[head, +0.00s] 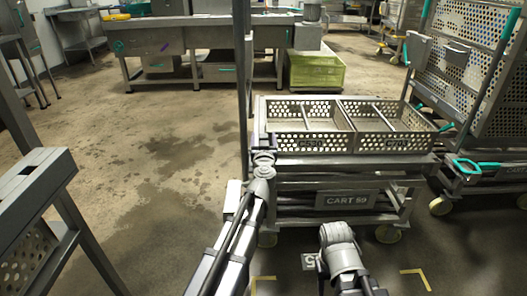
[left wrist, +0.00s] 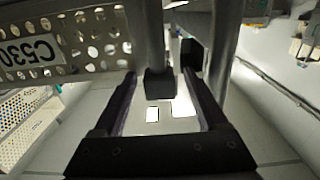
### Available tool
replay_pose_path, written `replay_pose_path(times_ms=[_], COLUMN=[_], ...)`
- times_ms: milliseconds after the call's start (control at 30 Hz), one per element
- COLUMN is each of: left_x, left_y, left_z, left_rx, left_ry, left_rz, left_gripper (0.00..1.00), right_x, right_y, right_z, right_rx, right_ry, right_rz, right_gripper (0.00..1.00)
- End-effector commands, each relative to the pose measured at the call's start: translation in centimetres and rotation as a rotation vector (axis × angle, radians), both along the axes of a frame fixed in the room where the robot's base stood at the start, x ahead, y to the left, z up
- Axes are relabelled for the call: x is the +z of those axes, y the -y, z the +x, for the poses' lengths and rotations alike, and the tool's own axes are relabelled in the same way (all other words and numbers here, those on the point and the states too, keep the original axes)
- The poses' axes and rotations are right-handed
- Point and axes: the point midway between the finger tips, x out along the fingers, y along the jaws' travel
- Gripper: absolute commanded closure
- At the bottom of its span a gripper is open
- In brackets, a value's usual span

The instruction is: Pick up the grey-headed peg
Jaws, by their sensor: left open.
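I cannot make out a grey-headed peg with certainty. In the left wrist view, a grey upright part with a dark block (left wrist: 158,85) at its lower end shows between the two fingers of my left gripper (left wrist: 160,74). The fingers are open, and I cannot tell whether they touch it. In the head view my left gripper (head: 264,157) is at the left front corner of the cart, beside the perforated basket marked C530 (head: 310,143); its fingers are hard to see there. My right arm shows at the bottom, but its gripper is not visible.
Cart 59 (head: 348,199) carries two perforated baskets, the right one (head: 405,143) beside C530. A thin upright pole (head: 243,80) stands left of the cart. A tall perforated rack cart (head: 500,90) is at the right. The floor to the left (head: 120,150) is clear.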

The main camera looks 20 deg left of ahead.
Motion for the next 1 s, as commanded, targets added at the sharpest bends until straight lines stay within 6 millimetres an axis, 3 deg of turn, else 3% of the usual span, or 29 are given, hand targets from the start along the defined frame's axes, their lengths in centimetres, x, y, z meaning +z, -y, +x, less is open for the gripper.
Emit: replay_pose_path(times_ms=[67, 733, 1000], left_x=[0.00, 0.00, 0.00], left_y=[0.01, 0.02, 0.02], left_z=[-0.07, -0.08, -0.09], left_rx=[0.000, 0.000, 0.000], left_ry=[0.000, 0.000, 0.000], left_rz=[0.000, 0.000, 0.000], left_gripper=[0.25, 1.00, 1.00], right_x=[0.00, 0.00, 0.00], right_y=[0.00, 0.00, 0.00], right_z=[0.00, 0.00, 0.00], right_rx=[0.000, 0.000, 0.000], right_ry=[0.000, 0.000, 0.000], right_rz=[0.000, 0.000, 0.000], right_gripper=[0.50, 0.50, 0.50])
